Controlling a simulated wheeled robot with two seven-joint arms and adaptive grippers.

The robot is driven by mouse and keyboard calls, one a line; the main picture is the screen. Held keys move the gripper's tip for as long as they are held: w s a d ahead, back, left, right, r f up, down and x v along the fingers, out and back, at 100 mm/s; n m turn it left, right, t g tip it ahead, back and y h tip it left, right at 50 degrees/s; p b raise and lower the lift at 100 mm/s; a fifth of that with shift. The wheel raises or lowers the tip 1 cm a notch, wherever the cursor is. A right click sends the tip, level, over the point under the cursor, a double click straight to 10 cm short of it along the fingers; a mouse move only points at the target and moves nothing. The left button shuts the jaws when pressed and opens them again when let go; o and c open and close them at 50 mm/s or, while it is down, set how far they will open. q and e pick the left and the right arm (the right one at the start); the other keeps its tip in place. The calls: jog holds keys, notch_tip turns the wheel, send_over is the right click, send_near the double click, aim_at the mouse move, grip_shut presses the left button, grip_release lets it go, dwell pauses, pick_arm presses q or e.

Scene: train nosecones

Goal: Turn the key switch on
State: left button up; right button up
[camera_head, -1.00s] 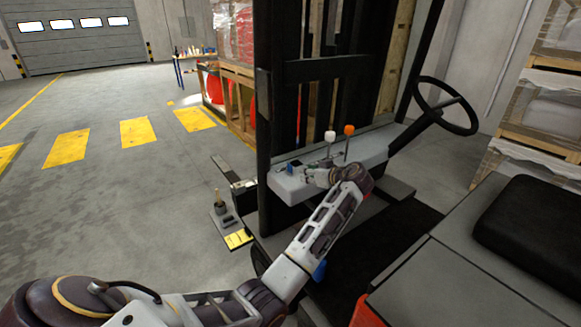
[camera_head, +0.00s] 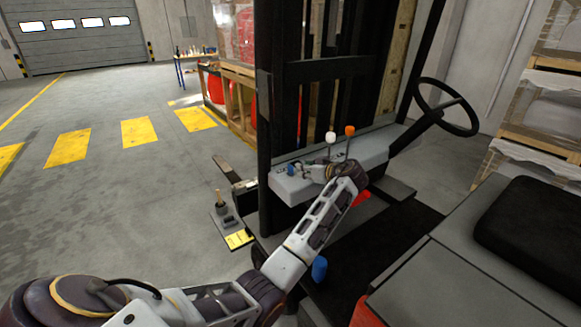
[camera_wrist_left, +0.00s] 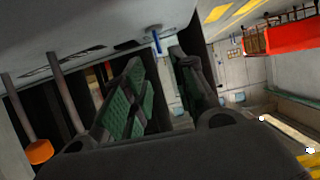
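The key switch shows as a small blue key (camera_head: 291,169) at the left end of the forklift's pale grey dashboard (camera_head: 290,187). In the left wrist view the blue key (camera_wrist_left: 157,41) stands out from the panel, just beyond the fingertips and roughly in line with the gap between them. My left gripper (camera_head: 305,171) is at the dashboard, just right of the key. In the left wrist view the left gripper (camera_wrist_left: 157,62) has its green-padded fingers apart, with nothing between them. I cannot tell whether a finger touches the key. My right gripper is out of view.
A white-knobbed lever (camera_head: 330,137) and an orange-knobbed lever (camera_head: 349,131) rise from the dashboard close behind my left wrist. The steering wheel (camera_head: 446,107) is farther right. The dark mast (camera_head: 264,150) stands behind the dashboard. A black seat (camera_head: 535,232) is at right.

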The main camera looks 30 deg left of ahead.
aim_at(290, 166)
pick_arm(q)
jog(key=shift+p+x, duration=0.8)
jog(key=shift+x, duration=4.6)
grip_shut()
